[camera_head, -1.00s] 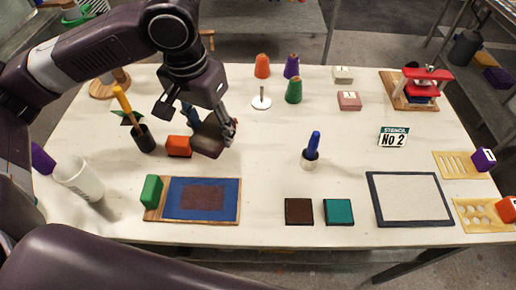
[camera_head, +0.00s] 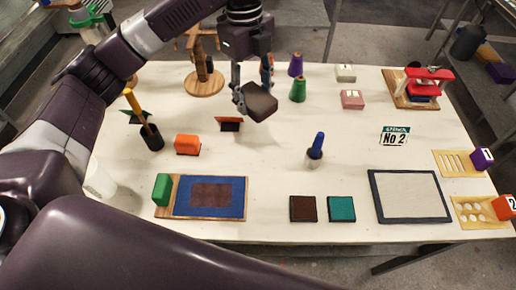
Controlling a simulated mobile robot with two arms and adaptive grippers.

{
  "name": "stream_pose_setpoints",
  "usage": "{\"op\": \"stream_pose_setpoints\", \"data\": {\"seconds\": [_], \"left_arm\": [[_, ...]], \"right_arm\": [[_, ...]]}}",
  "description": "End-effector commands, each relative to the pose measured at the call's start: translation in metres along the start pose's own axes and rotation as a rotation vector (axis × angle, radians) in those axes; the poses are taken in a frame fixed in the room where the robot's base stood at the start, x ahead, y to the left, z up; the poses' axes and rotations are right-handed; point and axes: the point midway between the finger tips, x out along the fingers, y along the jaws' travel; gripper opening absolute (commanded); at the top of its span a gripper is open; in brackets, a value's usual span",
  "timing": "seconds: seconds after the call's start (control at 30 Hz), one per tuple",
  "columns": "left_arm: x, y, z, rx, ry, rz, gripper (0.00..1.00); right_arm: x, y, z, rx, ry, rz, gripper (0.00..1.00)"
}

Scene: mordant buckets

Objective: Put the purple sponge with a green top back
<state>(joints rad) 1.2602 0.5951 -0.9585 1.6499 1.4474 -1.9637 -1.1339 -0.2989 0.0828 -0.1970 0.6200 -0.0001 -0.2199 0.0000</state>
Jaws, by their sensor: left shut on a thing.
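My left gripper (camera_head: 254,88) is shut on a dark brown block (camera_head: 260,102) and holds it above the table, left of the green cone. I see no purple or green on the block from this side. A green block (camera_head: 161,189) stands at the left end of a wooden board with a blue and brown panel (camera_head: 236,197). An orange block (camera_head: 187,144) sits on the table farther back. A small dark stand with an orange top (camera_head: 229,124) is below and left of the held block. My right gripper is not in view.
A green-topped stand (camera_head: 134,116) and a dark cup with a yellow-handled tool (camera_head: 151,137) are at left. Purple (camera_head: 296,65) and green (camera_head: 298,90) cones stand at the back. A blue-topped tool (camera_head: 316,148) stands mid-table. The table around the stencil card (camera_head: 394,136) is clear.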

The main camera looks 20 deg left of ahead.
Motion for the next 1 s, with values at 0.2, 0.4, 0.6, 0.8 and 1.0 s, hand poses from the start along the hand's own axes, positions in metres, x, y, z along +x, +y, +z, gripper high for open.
{"op": "stream_pose_setpoints", "data": {"seconds": [0.2, 0.4, 0.6, 0.8, 1.0], "left_arm": [[-0.001, -0.008, -0.002, 0.278, 0.001, 0.034, 0.26], [0.008, -0.01, -0.001, 0.363, 0.002, 0.046, 0.26], [0.051, -0.008, 0.003, 0.365, 0.006, 0.049, 0.26], [0.102, -0.008, 0.01, 0.362, 0.003, 0.049, 0.26], [0.143, -0.009, 0.016, 0.364, 0.0, 0.047, 0.26]], "right_arm": [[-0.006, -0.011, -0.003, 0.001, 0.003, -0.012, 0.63], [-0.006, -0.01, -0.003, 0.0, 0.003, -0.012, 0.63], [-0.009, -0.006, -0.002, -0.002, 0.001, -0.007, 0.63], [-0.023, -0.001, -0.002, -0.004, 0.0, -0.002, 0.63], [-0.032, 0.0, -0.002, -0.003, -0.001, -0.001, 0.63]]}}
